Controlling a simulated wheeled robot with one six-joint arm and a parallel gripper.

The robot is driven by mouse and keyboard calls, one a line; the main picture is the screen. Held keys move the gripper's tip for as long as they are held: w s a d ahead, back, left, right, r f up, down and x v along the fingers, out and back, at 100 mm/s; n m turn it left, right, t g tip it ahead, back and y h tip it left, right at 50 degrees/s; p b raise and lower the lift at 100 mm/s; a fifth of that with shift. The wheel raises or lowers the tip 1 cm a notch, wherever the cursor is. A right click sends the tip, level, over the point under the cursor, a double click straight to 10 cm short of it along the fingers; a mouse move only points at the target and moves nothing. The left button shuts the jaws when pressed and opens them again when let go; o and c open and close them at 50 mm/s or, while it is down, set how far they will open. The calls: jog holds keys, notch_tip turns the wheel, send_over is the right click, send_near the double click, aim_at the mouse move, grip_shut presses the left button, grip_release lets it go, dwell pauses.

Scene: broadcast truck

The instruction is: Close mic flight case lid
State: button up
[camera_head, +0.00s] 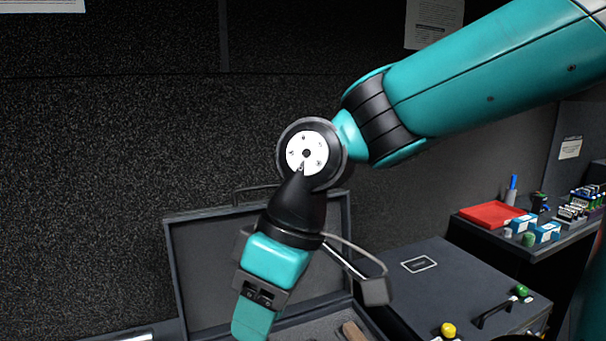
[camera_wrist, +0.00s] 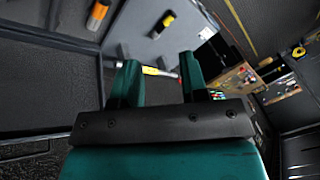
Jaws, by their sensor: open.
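The flight case stands open in the head view. Its dark lid (camera_head: 200,265) with a light rim is raised upright behind the base, and a handle shows on its top edge. Part of the case base (camera_head: 300,328) shows at the bottom edge, with a brown item inside; most of it is cut off or hidden by my arm. My gripper (camera_head: 258,318) hangs in front of the raised lid, pointing down, and its tips run out of the frame. In the wrist view my gripper (camera_wrist: 160,82) shows two teal fingers spread apart with nothing clearly held. Contact with the lid cannot be told.
A dark closed case (camera_head: 440,285) stands right of the open case, with a handle and yellow and green knobs. A side counter (camera_head: 465,225) at the right holds a red tray (camera_head: 492,214) and several small boxes. A dark wall is behind.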

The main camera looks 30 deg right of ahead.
jog(key=w+d+r+n+t+p, duration=0.1)
jog(key=w+d+r, duration=0.2)
jog(key=w, duration=0.4)
jog(key=w+d+r+n+p, duration=0.1)
jog(key=w+d+r, duration=0.15)
jog(key=w, duration=0.35)
jog(key=w+d+r+n+t+p, duration=0.1)
jog(key=w+d+r, duration=0.1)
jog(key=w+r, duration=0.35)
jog(key=w+d+r+n+t+p, duration=0.1)
jog(key=w+d+n, duration=0.1)
jog(key=w+d, duration=0.45)
jog(key=w+d+r+n+t+h+p, duration=0.1)
jog(key=w+d+n, duration=0.15)
jog(key=d, duration=0.65)
jog(key=w+d+r+n+t+p, duration=0.1)
jog(key=w+d, duration=0.4)
jog(key=d, duration=0.3)
jog(key=p+x, duration=0.2)
jog(key=x, duration=1.5)
jog(key=shift+f, duration=0.2)
grip_shut()
